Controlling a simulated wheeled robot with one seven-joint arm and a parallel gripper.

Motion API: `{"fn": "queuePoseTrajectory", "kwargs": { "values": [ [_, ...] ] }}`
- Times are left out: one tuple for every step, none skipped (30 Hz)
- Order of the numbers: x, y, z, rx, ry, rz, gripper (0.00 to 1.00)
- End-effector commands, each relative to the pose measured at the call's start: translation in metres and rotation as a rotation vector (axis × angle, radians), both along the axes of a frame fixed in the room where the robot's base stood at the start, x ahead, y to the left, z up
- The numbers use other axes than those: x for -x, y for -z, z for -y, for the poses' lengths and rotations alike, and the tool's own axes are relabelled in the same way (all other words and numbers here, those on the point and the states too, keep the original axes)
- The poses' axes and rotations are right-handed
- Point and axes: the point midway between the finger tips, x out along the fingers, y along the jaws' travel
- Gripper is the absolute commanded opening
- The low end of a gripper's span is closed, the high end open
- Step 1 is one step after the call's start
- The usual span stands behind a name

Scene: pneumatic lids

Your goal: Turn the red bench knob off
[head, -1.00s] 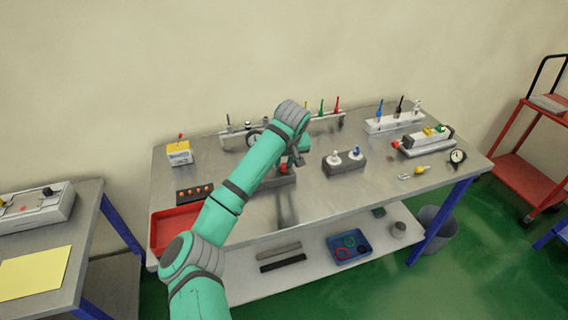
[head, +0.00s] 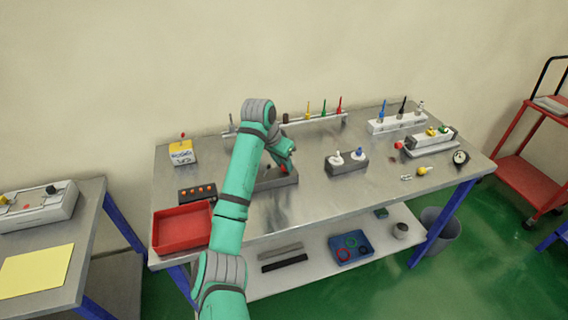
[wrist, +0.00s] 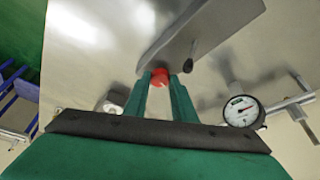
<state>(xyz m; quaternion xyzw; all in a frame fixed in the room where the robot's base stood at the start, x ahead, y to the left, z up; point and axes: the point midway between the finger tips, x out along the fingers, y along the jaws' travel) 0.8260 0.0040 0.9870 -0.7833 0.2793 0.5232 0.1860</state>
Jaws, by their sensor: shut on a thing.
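The red knob (wrist: 159,77) sits on a grey block (wrist: 205,32) on the metal bench. In the wrist view my gripper (wrist: 161,84) has its two green fingers on either side of the red knob and is shut on it. The fingers hide part of the knob, so its pointing direction is unclear. A black knob (wrist: 190,65) stands on the same block, beside the red one and apart from the fingers. In the head view the block (head: 283,181) is partly hidden by my arm, and my gripper (head: 287,166) reaches down to it from the upper left.
A round gauge (wrist: 241,111) on a metal fitting is close to the right finger. On the bench, a block with white and blue knobs (head: 346,164) stands right of my gripper. A red tray (head: 183,229) and an orange-button strip (head: 197,193) lie left. Bare bench lies in front.

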Motion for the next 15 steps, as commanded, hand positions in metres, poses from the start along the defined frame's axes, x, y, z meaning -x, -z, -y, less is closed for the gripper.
{"fn": "queuePoseTrajectory", "kwargs": {
  "values": [
    [0.0001, 0.0005, -0.0016, 0.001, 0.043, -0.006, 0.01],
    [-0.0002, 0.0003, -0.0015, 0.000, 0.072, -0.005, 0.01],
    [-0.0007, 0.0001, -0.0018, 0.000, 0.108, -0.005, 0.01],
    [-0.0010, 0.0002, -0.0021, 0.000, 0.137, -0.004, 0.01],
    [-0.0011, 0.0001, -0.0020, 0.001, 0.165, -0.004, 0.01],
    [-0.0013, 0.0004, -0.0023, 0.001, 0.200, -0.006, 0.01],
    [-0.0015, 0.0004, -0.0025, 0.000, 0.227, -0.005, 0.01],
    [-0.0017, 0.0002, -0.0030, 0.001, 0.252, -0.005, 0.01],
    [-0.0021, 0.0001, -0.0036, 0.000, 0.285, -0.005, 0.01],
    [-0.0025, -0.0003, -0.0035, 0.001, 0.309, -0.004, 0.01],
    [-0.0027, -0.0001, -0.0036, 0.000, 0.332, -0.004, 0.01],
    [-0.0030, -0.0002, -0.0034, 0.001, 0.363, -0.004, 0.01],
    [-0.0031, 0.0001, -0.0034, 0.001, 0.384, -0.004, 0.01],
    [-0.0033, 0.0003, -0.0035, 0.001, 0.404, -0.004, 0.01],
    [-0.0036, 0.0000, -0.0035, 0.000, 0.429, -0.003, 0.01]
  ]
}}
